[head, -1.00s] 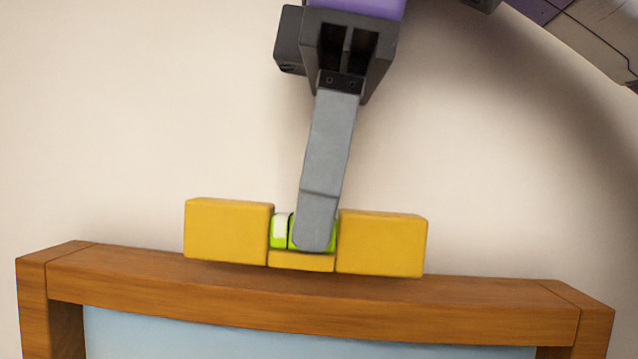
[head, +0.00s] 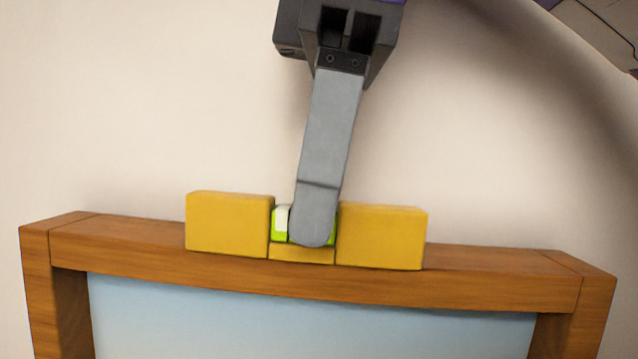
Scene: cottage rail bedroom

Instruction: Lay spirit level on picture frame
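The spirit level has a yellow body (head: 381,237) with a notched middle holding a bright green and white vial (head: 280,224). It lies level along the top rail of the wooden picture frame (head: 480,285), near the middle of its width. Its lower edge overlaps the rail's front top edge in view. I cannot tell whether it touches the wood. My gripper (head: 314,228) comes down from above, with one grey finger across the level's middle, covering part of the vial. The other finger is hidden behind the level. The gripper appears shut on the level.
The picture frame encloses a pale blue panel (head: 310,320). A plain cream wall (head: 120,110) stands behind. The rail is bare on both sides of the level.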

